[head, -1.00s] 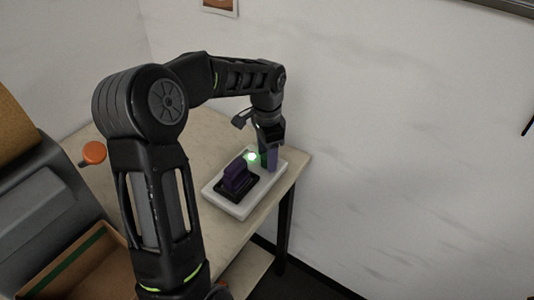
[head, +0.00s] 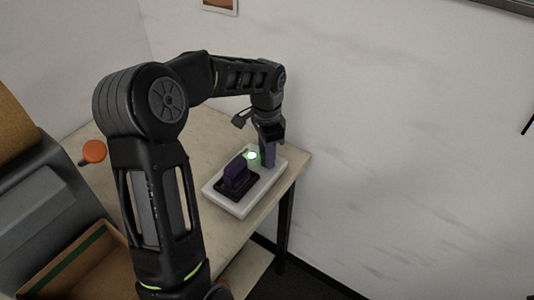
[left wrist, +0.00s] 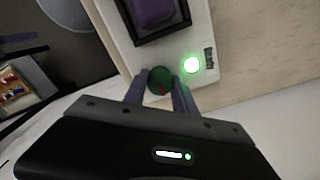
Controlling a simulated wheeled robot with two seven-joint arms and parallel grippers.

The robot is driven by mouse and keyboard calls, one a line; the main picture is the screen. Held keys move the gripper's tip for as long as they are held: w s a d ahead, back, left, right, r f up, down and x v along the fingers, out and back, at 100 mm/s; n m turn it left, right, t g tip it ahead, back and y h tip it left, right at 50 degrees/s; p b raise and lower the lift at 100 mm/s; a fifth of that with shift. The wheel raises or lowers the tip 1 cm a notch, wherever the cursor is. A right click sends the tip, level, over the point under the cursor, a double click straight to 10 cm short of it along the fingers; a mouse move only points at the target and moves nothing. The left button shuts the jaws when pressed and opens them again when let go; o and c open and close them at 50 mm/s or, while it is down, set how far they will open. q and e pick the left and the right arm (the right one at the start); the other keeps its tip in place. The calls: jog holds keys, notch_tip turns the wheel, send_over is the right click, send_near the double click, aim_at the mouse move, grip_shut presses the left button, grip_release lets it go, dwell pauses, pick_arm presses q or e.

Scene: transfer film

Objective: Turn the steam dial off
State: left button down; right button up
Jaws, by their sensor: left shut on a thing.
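The steam dial (left wrist: 160,80) is a small dark green round knob with a red mark, at one end of a white panel (left wrist: 118,44). My left gripper (left wrist: 160,90) has its two purple-grey fingers on either side of the dial, shut on it. In the head view the left gripper (head: 268,155) reaches down to the far right end of the white panel (head: 232,207), and its fingers hide the dial. A green lamp (left wrist: 191,65) beside the dial is lit; it also glows in the head view (head: 251,156). My right gripper is not in view.
A purple block-shaped handle on a black base (head: 237,178) stands on the panel near the gripper. The panel lies on a pale table (head: 205,130) against a white wall. An orange knob (head: 94,152) and a cardboard box (head: 85,262) are at the left.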

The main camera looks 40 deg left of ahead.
pick_arm(q)
jog(key=shift+n, duration=0.5)
jog(key=n+b, duration=0.1)
jog(key=n, duration=0.2)
jog(key=n+b, duration=0.1)
jog(key=n, duration=0.4)
jog(key=n+b, duration=0.1)
jog(key=n, duration=0.3)
jog(key=shift+n, duration=2.6)
jog(key=c, duration=1)
grip_release()
